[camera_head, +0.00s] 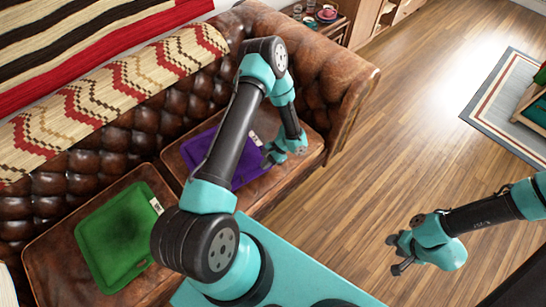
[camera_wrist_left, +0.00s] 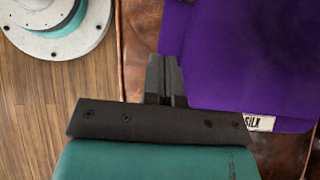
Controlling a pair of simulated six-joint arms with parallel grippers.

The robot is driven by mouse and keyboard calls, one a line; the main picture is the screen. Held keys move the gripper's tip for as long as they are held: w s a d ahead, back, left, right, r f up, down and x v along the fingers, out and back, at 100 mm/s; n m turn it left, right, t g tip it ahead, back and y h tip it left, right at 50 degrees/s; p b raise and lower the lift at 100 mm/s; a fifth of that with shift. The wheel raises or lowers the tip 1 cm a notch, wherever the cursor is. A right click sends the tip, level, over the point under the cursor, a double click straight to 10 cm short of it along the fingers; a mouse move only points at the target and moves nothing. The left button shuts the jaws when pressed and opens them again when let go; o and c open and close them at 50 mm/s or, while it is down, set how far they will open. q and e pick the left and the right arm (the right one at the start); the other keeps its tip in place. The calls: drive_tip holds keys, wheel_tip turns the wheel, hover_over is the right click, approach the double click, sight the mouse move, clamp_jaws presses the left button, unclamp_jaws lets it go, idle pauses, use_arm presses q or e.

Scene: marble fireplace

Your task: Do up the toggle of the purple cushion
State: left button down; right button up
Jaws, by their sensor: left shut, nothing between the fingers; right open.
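The purple cushion (camera_head: 248,168) lies on the brown leather sofa seat, partly hidden behind my left arm. In the left wrist view the purple cushion (camera_wrist_left: 240,60) fills the upper right, with a white label marked SILK (camera_wrist_left: 258,122) on its lower edge. I cannot make out a toggle in either view. My left gripper (camera_head: 267,160) is over the cushion's right edge. In the wrist view its fingers (camera_wrist_left: 166,72) are shut and empty, close to the cushion's edge. My right gripper (camera_head: 395,256) is open and empty over the wooden floor, well away from the sofa.
A green cushion (camera_head: 115,230) lies on the sofa's left seat. A patterned throw (camera_head: 110,95) covers the sofa back. The sofa's rolled arm (camera_head: 325,85) rises behind my left gripper. The wooden floor (camera_head: 400,130) between sofa and rug (camera_head: 490,95) is clear.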

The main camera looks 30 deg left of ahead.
use_arm(q)
drive_tip(key=v, duration=0.5)
drive_tip(key=shift+s+d, duration=0.1)
drive_tip(key=shift+d, duration=0.15)
